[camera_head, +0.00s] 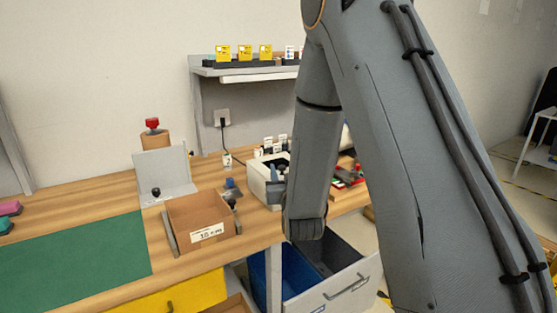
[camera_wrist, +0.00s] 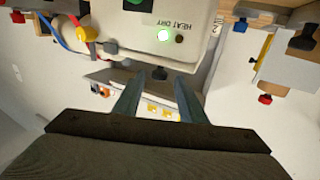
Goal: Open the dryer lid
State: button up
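In the head view the dryer (camera_head: 258,180) stands on the bench, partly hidden by my arm. I cannot tell how far the lid stands open. Nothing is held. In the head view my gripper (camera_head: 277,184) is beside the dryer, mostly behind my arm.
A brown bin (camera_head: 200,217) and a grey stand (camera_head: 165,175) are left of the dryer. A shelf with yellow cards (camera_head: 245,53) hangs behind. An open drawer (camera_head: 340,285) juts out below the bench. A green mat (camera_head: 75,250) lies at the left.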

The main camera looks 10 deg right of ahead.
jog(key=p, duration=0.2)
send_near(280, 161)
jog(key=w+r, duration=0.3)
jog(key=shift+w+a, duration=0.35)
jog(key=shift+a, duration=0.05)
grip_shut()
